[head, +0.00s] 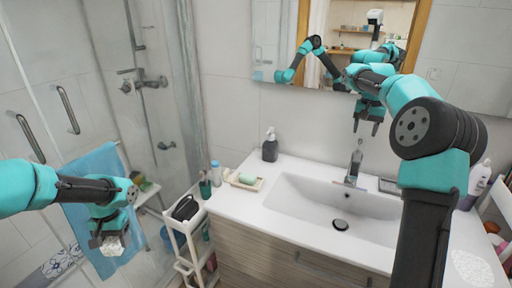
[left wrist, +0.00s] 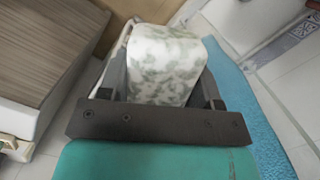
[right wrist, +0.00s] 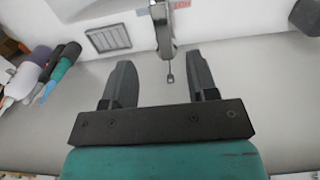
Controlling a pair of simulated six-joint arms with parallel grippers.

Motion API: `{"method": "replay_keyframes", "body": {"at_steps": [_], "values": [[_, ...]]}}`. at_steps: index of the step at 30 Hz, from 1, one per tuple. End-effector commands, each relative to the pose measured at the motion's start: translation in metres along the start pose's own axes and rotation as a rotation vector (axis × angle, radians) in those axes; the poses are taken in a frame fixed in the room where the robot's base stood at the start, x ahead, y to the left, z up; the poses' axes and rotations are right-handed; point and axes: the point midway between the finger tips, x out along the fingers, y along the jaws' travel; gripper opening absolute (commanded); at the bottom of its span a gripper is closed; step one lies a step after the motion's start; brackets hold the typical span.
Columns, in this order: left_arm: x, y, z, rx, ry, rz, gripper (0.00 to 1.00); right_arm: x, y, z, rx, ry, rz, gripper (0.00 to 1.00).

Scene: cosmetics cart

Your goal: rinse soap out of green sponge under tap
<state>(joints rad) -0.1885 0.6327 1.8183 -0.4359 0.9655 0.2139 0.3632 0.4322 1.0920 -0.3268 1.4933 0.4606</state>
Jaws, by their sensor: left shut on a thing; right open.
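My left gripper (head: 110,240) is shut on the sponge (left wrist: 165,68), a block with pale white and grey-green mottling. In the head view the sponge (head: 113,246) is whitish and hangs in front of the blue towel, left of the vanity. The tap (head: 354,166) stands at the back of the white sink (head: 300,203). My right gripper (head: 366,128) is open and empty, pointing down above the tap. In the right wrist view, the tap (right wrist: 163,28) appears beyond and between the open fingers (right wrist: 160,82), apart from them. No water stream shows.
A soap dish (head: 245,182), a dark pump bottle (head: 270,147) and small bottles stand left of the sink. A narrow white cart (head: 183,230) with a dark bag is beside the vanity. Bottles (head: 478,180) stand at the right. The basin is empty around its drain (head: 340,224).

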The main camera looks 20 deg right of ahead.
Motion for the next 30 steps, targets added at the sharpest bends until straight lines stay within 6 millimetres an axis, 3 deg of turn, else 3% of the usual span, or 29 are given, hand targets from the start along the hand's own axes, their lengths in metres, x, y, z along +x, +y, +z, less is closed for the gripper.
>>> {"method": "replay_keyframes", "body": {"at_steps": [8, 14, 30], "values": [[0.0, 0.0, 0.0, 0.0, 0.0, 0.0, 0.39, 0.002, -0.001, 0.0, -0.002, 0.0, 0.0, 0.53], [0.0, 0.0, 0.0, 0.0, 0.0, 0.0, 0.39, 0.015, 0.0, 0.0, -0.003, -0.002, 0.001, 0.53], [0.0, 0.0, 0.0, 0.0, 0.0, 0.0, 0.39, 0.1, 0.0, 0.0, -0.004, -0.002, 0.001, 0.53]]}}
